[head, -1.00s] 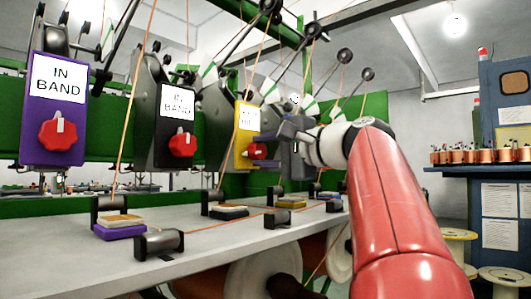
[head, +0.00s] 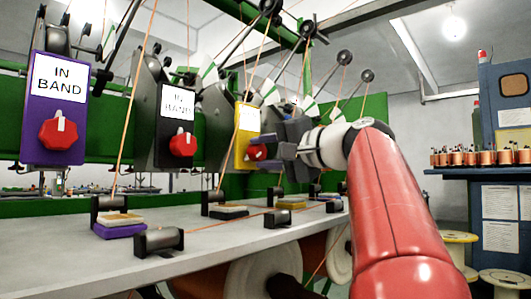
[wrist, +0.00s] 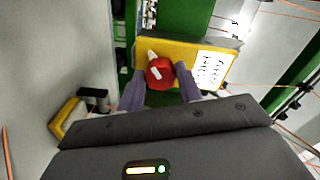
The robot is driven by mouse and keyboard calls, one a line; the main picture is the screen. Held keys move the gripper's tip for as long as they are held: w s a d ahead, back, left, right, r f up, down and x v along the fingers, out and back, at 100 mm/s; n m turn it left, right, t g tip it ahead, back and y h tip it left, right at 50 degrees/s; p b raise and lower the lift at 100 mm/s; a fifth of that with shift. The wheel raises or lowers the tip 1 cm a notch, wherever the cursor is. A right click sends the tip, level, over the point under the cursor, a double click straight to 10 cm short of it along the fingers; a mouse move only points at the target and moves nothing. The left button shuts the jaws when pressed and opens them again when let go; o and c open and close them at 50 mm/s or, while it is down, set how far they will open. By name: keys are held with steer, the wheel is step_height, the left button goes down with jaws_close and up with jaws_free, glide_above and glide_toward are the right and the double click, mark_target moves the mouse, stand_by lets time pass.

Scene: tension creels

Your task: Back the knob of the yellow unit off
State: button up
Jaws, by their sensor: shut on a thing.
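The yellow unit (head: 242,150) stands third in the row in the head view, with a white label on its upper face. Its red knob (wrist: 160,73) sits between my gripper's two fingers in the wrist view, its white pointer mark tilted. My gripper (head: 264,147) reaches the knob from the right and is shut on it. In the head view the fingers partly hide the knob. The yellow unit also shows in the wrist view (wrist: 188,53), where its label lies to the right of the knob and is too blurred to read.
A purple unit (head: 45,140) and a black unit (head: 160,150), each with a red knob and an "IN BAND" label, stand to the left. Thin orange strands run past the units. Rollers and pads line the grey table (head: 215,245) below. A blue cabinet (head: 500,215) stands at right.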

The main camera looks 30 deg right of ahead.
steer(key=shift+f, duration=0.15)
steer(key=o, duration=1)
steer(key=shift+s, duration=0.1)
steer(key=v, duration=0.7)
steer(key=shift+s, duration=0.3)
steer(key=shift+s+d, duration=0.1)
steer(key=shift+d, duration=0.05)
